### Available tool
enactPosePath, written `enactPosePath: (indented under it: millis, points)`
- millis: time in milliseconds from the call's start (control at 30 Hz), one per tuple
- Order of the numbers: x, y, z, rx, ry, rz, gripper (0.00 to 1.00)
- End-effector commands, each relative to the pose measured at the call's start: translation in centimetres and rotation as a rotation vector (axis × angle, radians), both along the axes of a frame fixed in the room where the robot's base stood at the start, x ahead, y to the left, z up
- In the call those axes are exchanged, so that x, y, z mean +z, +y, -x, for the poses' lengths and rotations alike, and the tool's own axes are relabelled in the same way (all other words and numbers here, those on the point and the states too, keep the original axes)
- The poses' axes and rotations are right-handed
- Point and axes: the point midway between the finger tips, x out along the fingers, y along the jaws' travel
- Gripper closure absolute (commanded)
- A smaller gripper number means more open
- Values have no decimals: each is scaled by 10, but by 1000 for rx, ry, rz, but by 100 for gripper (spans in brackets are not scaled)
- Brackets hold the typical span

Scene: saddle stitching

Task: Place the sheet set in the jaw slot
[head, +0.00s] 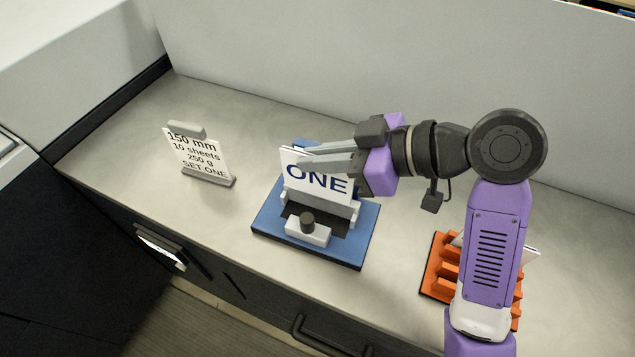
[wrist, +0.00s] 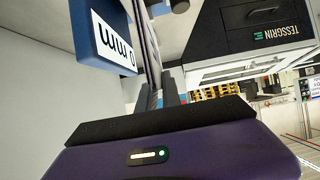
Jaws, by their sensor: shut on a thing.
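The white sheet set (head: 318,184), printed ONE in dark blue, stands upright in the head view. My gripper (head: 304,161) reaches in from the right and is shut on its upper part. The sheet set is at the grey jaws (head: 326,204) of a fixture with a blue base (head: 359,243). Its lower edge is hidden behind the front jaw, so I cannot tell how deep it sits in the slot. In the wrist view my gripper's fingers (wrist: 165,95) are close together, with a thin edge between them.
A sign card (head: 197,157) reading SET ONE stands on the grey counter to the left. An orange slotted rack (head: 440,270) is at the right, partly behind my arm. A blue block (wrist: 100,35) with a white label shows in the wrist view. Counter between sign and fixture is clear.

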Motion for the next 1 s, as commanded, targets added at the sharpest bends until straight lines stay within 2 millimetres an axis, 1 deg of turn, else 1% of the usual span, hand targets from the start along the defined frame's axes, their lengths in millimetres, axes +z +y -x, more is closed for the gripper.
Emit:
enactPosePath:
  millis: [33,100,267,533,633,867,1000]
  points:
    - [-10,0,0,-2,5,-1,100]
    - [-19,0,0,-1,2,0,100]
    - [-29,0,0,-1,0,0,100]
    - [-65,0,0,0,2,-1,100]
    - [-70,0,0,-1,-1,-1,100]
    - [-70,0,0,-1,-2,0,100]
    - [-74,0,0,0,-2,-1,100]
